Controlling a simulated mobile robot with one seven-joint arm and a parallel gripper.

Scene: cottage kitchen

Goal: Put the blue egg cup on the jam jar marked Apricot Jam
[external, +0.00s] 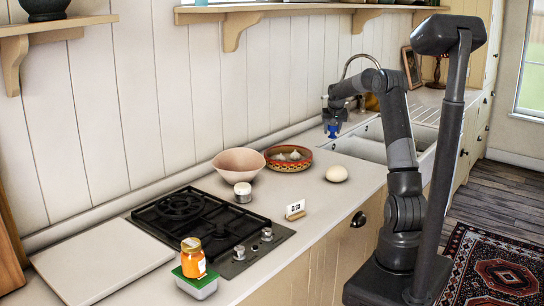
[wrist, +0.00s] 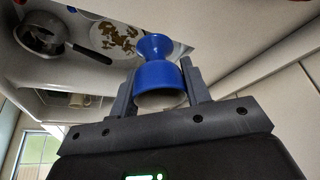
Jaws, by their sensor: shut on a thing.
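My gripper (external: 333,115) is at the back of the counter, beside the sink, well above the worktop. It is shut on the blue egg cup (external: 333,131). In the wrist view the egg cup (wrist: 157,76) sits between the two fingers of my gripper (wrist: 160,88), its narrow waist and pale inside showing. A jam jar (external: 192,257) with orange contents and an orange-yellow lid stands upright at the front left, on a green-lidded tub. Its label is too small to read. My gripper is far from this jar.
The green-lidded tub (external: 196,284) stands by the black hob (external: 190,222). A pink bowl (external: 242,165), patterned dish (external: 288,165), white-lidded jar (external: 243,192), egg (external: 337,174) and small sign (external: 295,209) stand between hob and sink (external: 360,148). A wall shelf (external: 290,9) is overhead.

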